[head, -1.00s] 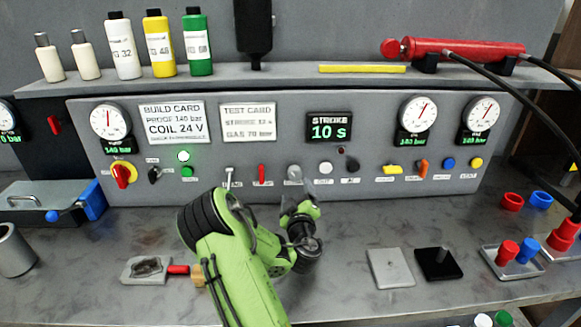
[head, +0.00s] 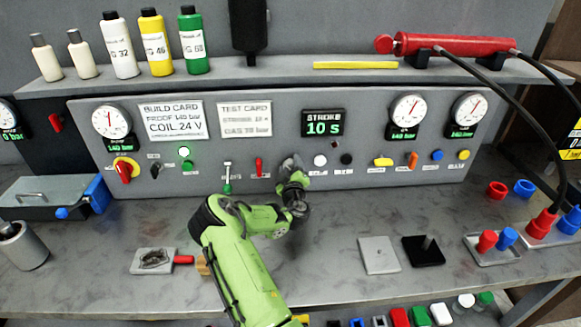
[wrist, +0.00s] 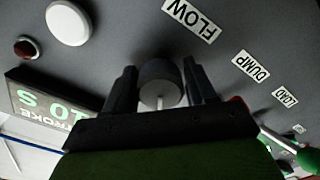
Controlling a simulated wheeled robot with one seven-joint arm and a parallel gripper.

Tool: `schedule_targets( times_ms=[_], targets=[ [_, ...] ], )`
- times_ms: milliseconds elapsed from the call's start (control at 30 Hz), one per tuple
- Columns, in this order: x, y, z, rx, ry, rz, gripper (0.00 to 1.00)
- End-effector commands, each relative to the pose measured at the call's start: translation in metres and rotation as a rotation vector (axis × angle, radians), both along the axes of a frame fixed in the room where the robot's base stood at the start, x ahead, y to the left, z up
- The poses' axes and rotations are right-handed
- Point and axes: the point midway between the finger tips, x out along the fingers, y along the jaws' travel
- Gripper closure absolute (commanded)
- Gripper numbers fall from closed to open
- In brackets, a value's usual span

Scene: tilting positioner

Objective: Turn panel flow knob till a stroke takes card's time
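The grey flow knob (wrist: 160,83) with a white pointer line sits between the two dark fingers of my gripper (wrist: 161,82) in the wrist view. A narrow gap seems to show on either side of it. In the head view my gripper (head: 293,168) is at the panel and mostly hides the knob. The FLOW label (wrist: 190,18) shows beside it in the wrist view. The stroke display (head: 323,123) reads 10 s. The test card (head: 245,118) carries a stroke time and a gas pressure; its small digits are blurred.
A green-tipped lever (head: 228,180) and a red lever (head: 259,167) stand left of the knob. A white button (head: 320,160) is close on its right.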

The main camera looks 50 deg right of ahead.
Motion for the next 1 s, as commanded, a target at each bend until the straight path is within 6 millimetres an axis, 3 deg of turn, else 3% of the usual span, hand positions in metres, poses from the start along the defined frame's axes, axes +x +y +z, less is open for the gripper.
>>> schedule_targets(
  times_ms=[33,233,567,1000],
  targets=[
    [0.0,0.0001,0.0001,0.0,0.0,0.0,0.52],
    [0.0,0.0002,0.0,0.0,0.0,0.0,0.81],
    [0.0,0.0004,-0.0001,-0.038,0.044,0.001,0.81],
    [-0.0003,0.0003,-0.0001,-0.256,0.294,0.0,0.81]
  ],
)
